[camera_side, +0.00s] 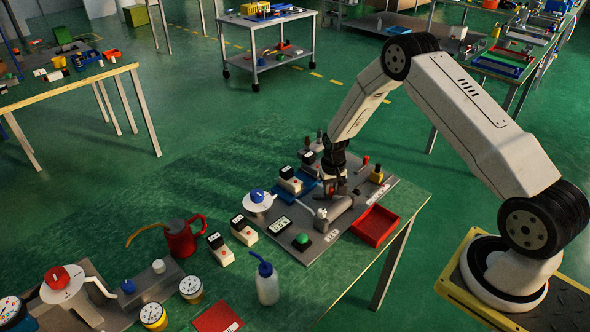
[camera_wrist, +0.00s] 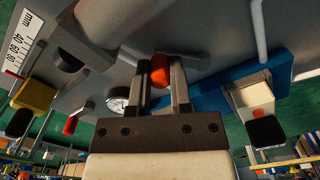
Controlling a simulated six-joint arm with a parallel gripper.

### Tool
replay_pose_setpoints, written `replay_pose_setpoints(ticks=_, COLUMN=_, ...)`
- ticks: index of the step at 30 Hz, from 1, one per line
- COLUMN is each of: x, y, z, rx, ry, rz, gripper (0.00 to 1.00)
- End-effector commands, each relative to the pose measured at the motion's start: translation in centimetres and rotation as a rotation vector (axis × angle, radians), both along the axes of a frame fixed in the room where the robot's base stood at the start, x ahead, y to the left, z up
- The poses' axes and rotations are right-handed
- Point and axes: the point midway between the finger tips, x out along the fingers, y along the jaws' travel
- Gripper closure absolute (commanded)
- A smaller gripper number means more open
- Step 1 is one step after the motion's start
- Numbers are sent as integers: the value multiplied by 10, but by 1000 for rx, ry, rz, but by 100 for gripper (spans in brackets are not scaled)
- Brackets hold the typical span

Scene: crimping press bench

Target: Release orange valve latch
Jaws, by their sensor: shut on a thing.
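The orange valve latch (camera_wrist: 160,73) shows between the two fingers in the wrist view. My gripper (camera_wrist: 164,90) is shut on it, with one dark finger on either side. Only the latch's rounded orange end is visible; its base is hidden.
A red-tipped lever (camera_side: 365,161) and a yellow block (camera_side: 376,176) stand close to the right of my gripper. A grey cylinder (camera_side: 334,212) lies in front. A blue-knobbed white disc (camera_side: 258,200) is left, and a red tray (camera_side: 375,226) right.

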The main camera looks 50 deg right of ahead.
Motion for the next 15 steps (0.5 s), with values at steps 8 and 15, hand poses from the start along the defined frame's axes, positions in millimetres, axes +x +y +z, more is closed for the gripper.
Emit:
replay_pose_setpoints(ticks=8, x=-3, y=3, z=0, rx=2, ry=3, rz=-66, gripper=100)
replay_pose_setpoints(ticks=15, x=-3, y=3, z=0, rx=2, ry=3, rz=-65, gripper=59)
